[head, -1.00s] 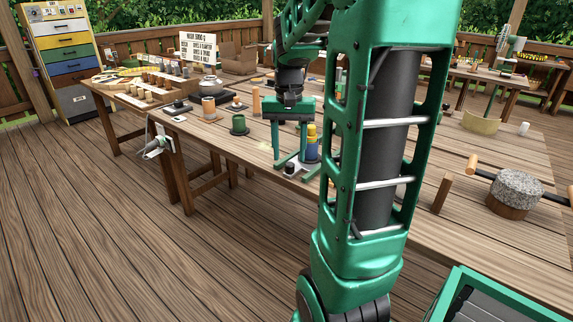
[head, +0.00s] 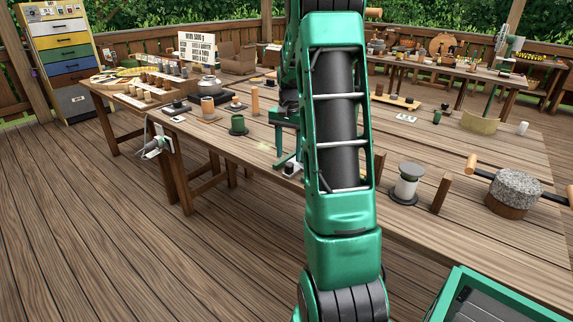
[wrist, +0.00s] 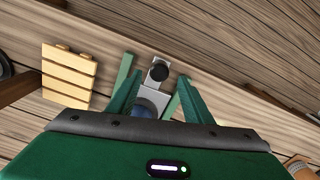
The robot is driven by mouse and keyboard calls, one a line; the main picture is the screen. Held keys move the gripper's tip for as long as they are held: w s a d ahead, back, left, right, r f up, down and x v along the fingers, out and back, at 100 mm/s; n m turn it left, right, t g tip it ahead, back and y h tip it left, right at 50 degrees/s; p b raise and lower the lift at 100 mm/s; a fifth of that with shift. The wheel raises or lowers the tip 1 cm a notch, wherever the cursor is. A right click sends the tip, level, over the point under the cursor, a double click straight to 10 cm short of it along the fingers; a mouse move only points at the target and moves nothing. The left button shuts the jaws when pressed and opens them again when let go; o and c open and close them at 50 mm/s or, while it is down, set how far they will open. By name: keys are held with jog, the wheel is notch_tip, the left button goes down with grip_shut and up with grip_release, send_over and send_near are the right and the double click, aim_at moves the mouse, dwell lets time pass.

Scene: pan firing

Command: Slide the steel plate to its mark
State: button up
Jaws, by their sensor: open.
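The steel plate (wrist: 148,92) is a small grey plate with a black round knob on its outer end. It lies near the table's edge in the wrist view. My gripper (wrist: 159,82) is open, with one green finger on each side of the plate; I cannot tell whether either touches it. A dark blue round thing (wrist: 148,106) shows at the plate's near part, partly hidden by my gripper. In the head view the plate's knob end (head: 290,170) shows beside my arm, which hides the rest. I cannot make out the mark with certainty.
A pale yellow lined rectangle (wrist: 68,76) lies left of the plate. Thin green strips flank the plate. A spool (head: 407,182) and a stone-topped block (head: 516,190) stand right. Floor lies beyond the table edge.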

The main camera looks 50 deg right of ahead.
aim_at(288, 164)
jog(key=shift+f, duration=2.35)
grip_shut()
